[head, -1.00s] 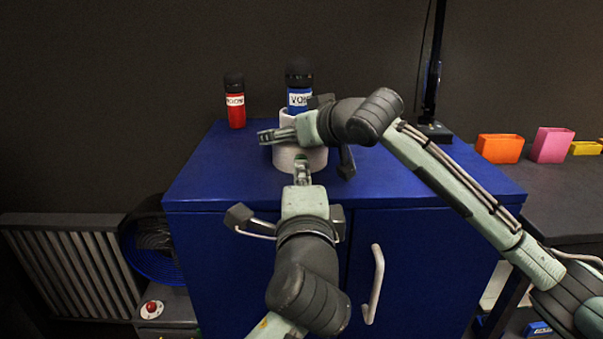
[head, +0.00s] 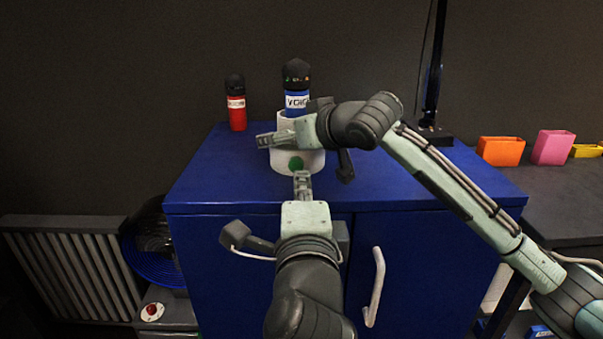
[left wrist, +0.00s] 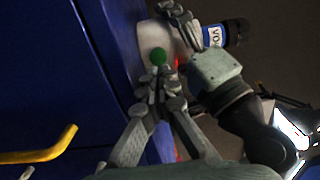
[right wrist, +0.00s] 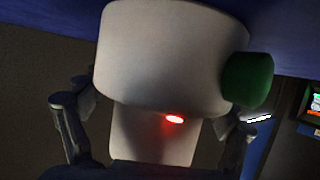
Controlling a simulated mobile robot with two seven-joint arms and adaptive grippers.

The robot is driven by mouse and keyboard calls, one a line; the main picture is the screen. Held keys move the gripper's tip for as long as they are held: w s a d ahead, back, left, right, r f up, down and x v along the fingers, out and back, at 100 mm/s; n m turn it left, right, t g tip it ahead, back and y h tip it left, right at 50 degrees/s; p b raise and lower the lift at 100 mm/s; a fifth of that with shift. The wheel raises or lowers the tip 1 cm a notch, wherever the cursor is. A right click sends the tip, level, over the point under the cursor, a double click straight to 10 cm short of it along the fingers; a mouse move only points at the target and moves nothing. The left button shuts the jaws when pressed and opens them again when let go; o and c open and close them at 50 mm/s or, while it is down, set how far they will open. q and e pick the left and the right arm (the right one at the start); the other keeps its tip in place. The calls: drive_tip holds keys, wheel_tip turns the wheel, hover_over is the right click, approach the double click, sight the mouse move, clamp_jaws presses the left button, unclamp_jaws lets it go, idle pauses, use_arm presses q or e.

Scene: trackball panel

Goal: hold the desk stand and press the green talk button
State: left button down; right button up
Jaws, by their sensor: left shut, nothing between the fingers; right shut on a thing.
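The white desk stand (head: 310,161) is upright on the blue cabinet, with a blue microphone (head: 297,98) with a black head in it. The green talk button (head: 296,164) is on its front; it also shows in the left wrist view (left wrist: 159,57) and at the right in the right wrist view (right wrist: 248,80). My right gripper (head: 280,138) is shut on the stand's upper part. My left gripper (head: 302,180) is shut and empty, its tips just in front of the button with a small gap. A red light (right wrist: 174,119) glows on the stand.
A red labelled canister-like microphone (head: 236,108) stands on the blue cabinet (head: 420,185), left of the stand. A black post (head: 434,100) rises at the back right. Orange and pink bins (head: 552,147) stand on the right-hand bench. My right arm crosses above the cabinet's right half.

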drive_tip(key=shift+w+d, duration=0.15)
drive_tip(key=shift+d, duration=0.1)
use_arm(q)
drive_tip(key=s, duration=0.9)
drive_tip(key=shift+s, duration=0.25)
use_arm(e)
drive_tip(key=o, duration=0.9)
drive_tip(key=v, duration=1.2)
use_arm(q)
drive_tip(key=shift+r, duration=0.1)
